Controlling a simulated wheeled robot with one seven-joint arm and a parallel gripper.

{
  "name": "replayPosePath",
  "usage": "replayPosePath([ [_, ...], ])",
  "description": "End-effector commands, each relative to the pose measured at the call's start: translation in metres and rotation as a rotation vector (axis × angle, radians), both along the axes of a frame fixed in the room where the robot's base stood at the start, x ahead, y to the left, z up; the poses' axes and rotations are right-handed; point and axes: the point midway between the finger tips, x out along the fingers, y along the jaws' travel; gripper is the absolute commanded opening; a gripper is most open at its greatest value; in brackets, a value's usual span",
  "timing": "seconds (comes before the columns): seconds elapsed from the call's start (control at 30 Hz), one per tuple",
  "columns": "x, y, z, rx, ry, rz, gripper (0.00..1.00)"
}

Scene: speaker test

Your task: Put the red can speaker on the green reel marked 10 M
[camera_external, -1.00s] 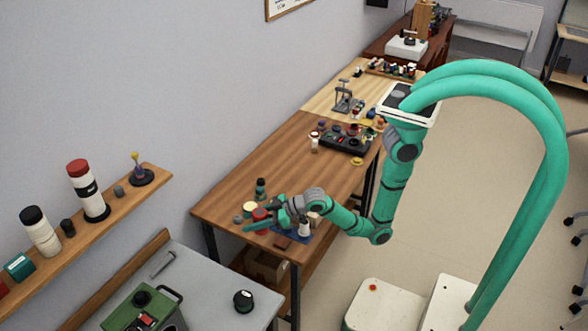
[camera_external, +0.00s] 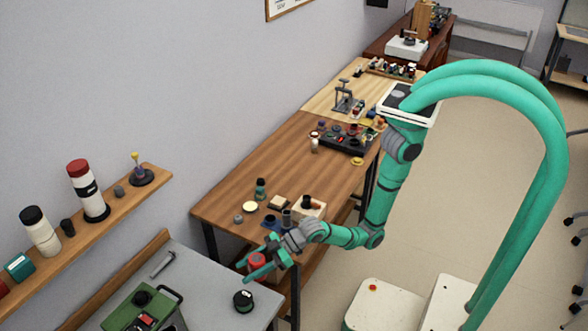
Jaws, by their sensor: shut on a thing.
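My gripper (camera_external: 245,270) is shut on the red can speaker (camera_external: 257,260), which sits between its teal fingers. It holds the can in the air, off the front-left corner of the brown wooden table (camera_external: 275,165). A small dark round thing with a pale label (camera_external: 243,301) stands on the grey bench, below and a little left of the can in the picture. It may be the green reel, but its mark is too small to read. The can's underside and its height above the bench cannot be told.
The grey bench (camera_external: 205,280) holds a green box-like device (camera_external: 140,309) and a metal tool (camera_external: 162,264). A green-and-black bottle (camera_external: 261,190), a cream disc (camera_external: 250,207) and other small items stand on the wooden table's near end. A wall shelf (camera_external: 120,206) is at left.

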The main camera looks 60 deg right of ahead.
Motion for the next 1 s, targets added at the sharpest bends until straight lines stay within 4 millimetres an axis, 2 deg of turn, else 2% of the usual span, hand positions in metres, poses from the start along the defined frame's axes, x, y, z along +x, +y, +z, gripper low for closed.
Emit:
replayPosePath([
  [0.1,0.014,0.021,-0.014,-0.001,0.001,0.000,0.15],
  [0.3,0.029,0.041,-0.046,-0.001,0.001,0.000,0.15],
  [0.4,0.033,0.048,-0.055,0.000,0.000,0.000,0.15],
  [0.67,0.040,0.056,-0.069,0.001,0.000,0.000,0.15],
  [0.87,0.039,0.056,-0.094,0.001,-0.001,0.000,0.15],
  [1.0,0.039,0.056,-0.097,0.003,-0.001,-0.001,0.15],
])
